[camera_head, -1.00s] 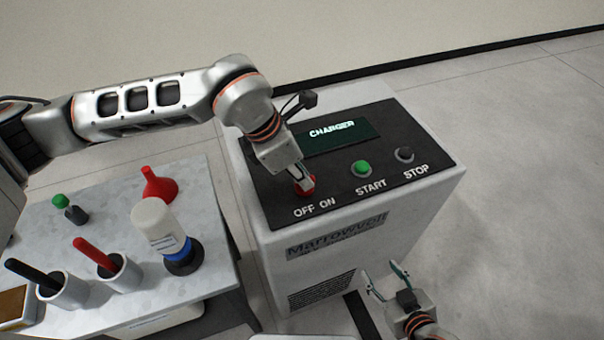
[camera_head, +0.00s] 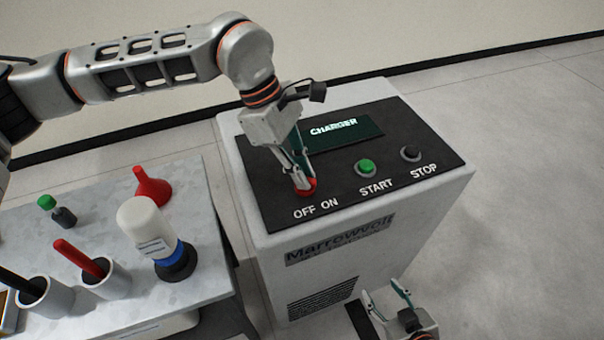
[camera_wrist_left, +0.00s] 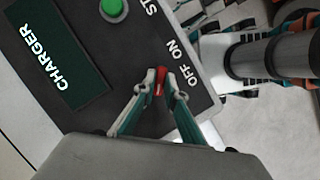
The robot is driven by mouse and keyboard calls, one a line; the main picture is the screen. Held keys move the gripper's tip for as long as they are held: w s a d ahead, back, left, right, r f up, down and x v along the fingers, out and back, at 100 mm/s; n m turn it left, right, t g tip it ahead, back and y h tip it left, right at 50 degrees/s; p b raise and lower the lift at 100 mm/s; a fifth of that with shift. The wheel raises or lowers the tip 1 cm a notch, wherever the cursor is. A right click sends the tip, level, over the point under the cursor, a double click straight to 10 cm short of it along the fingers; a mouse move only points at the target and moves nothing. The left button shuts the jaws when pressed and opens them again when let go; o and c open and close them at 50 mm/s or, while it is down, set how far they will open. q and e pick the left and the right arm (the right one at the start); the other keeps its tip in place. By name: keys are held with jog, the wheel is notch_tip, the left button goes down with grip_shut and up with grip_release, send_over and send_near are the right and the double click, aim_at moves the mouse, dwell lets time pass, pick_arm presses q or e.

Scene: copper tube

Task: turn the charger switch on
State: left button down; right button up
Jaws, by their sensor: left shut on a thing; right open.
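The charger (camera_head: 400,215) is a pale box with a black top panel and a lit screen (camera_head: 338,135) reading CHARGER. Its red switch (camera_head: 309,187) sits above the OFF ON label at the panel's left front. My left gripper (camera_head: 303,187) points down and is shut on the red switch. In the left wrist view the fingertips (camera_wrist_left: 160,75) close around the red switch (camera_wrist_left: 160,83), which is mostly hidden, so its setting cannot be told. My right gripper (camera_head: 388,298) is open and empty, low in front of the charger.
A green START button (camera_head: 366,168) and a dark STOP button (camera_head: 410,153) lie right of the switch. A grey table (camera_head: 90,190) at the left holds a white bottle (camera_head: 146,222), a red funnel (camera_head: 153,187) and cups with tools. Open floor is on the right.

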pick_arm(q)
jog(key=shift+w+m+g+b, duration=0.1)
jog(key=shift+m+g+b, duration=0.45)
jog(key=shift+m, duration=1.05)
jog(key=shift+y, duration=0.4)
jog(key=c, duration=2.1)
grip_release()
jog(key=v, duration=1.2)
